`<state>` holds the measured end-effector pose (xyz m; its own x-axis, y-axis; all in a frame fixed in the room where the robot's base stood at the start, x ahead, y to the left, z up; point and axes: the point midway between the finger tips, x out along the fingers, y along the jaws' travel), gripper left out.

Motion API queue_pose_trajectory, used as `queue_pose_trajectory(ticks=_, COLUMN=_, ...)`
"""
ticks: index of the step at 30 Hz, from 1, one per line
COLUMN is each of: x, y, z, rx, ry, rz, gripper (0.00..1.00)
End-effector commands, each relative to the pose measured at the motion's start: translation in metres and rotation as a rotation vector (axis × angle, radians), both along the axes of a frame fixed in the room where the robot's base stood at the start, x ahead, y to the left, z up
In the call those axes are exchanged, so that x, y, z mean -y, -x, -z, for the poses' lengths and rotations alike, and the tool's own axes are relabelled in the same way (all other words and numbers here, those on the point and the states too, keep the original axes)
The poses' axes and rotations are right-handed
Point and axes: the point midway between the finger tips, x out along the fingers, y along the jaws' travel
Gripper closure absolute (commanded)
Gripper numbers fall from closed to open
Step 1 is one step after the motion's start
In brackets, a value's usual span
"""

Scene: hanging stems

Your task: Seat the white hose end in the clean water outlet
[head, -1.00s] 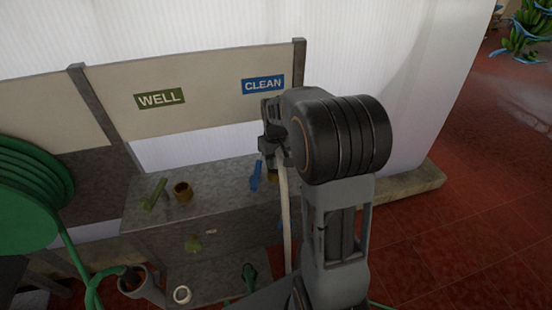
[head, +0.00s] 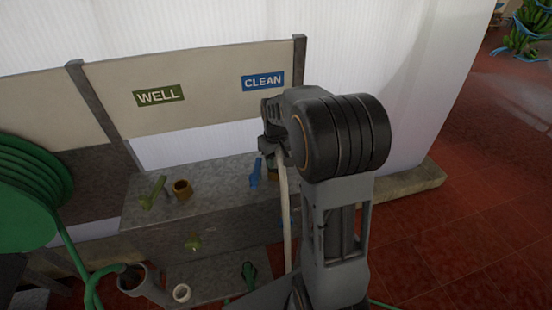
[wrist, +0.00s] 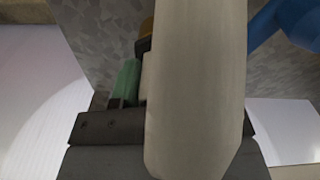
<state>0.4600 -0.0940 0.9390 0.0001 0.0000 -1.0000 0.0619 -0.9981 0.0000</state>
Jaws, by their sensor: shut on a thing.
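The white hose (head: 284,215) hangs down from my gripper (head: 267,148) in the head view. My gripper is shut on the hose near its end. In the wrist view the hose (wrist: 197,90) fills the middle and hides most of the jaws and the hose's tip. The clean water outlet is under the blue CLEAN sign (head: 263,82), mostly hidden by my gripper and arm in the head view. A brass piece (wrist: 147,27), apparently this outlet, shows just beyond the hose in the wrist view. I cannot tell whether hose end and outlet touch.
A blue valve handle (head: 255,172) stands left of my gripper; it also shows in the wrist view (wrist: 265,25). The brass well outlet (head: 182,190) and its green handle (head: 152,192) are farther left, under the WELL sign (head: 159,95). A green hose reel (head: 30,195) is at far left.

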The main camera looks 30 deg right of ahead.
Motion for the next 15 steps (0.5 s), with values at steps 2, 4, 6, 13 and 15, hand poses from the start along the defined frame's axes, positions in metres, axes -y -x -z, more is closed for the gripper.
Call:
queue_pose_trajectory(ticks=2, x=0.0, y=-0.0001, z=0.0005, rx=0.001, ry=0.0, rz=0.0, gripper=0.87)
queue_pose_trajectory(ticks=4, x=0.0, y=-0.0001, z=0.0004, rx=0.0, ry=0.0, rz=0.0, gripper=0.87)
queue_pose_trajectory(ticks=6, x=0.0, y=-0.0001, z=0.0004, rx=0.0, ry=0.0, rz=0.0, gripper=0.87)
queue_pose_trajectory(ticks=13, x=0.0, y=-0.0001, z=0.0004, rx=0.0, ry=0.0, rz=0.0, gripper=0.44)
queue_pose_trajectory(ticks=15, x=0.0, y=-0.0001, z=0.0004, rx=0.0, ry=0.0, rz=0.0, gripper=0.37)
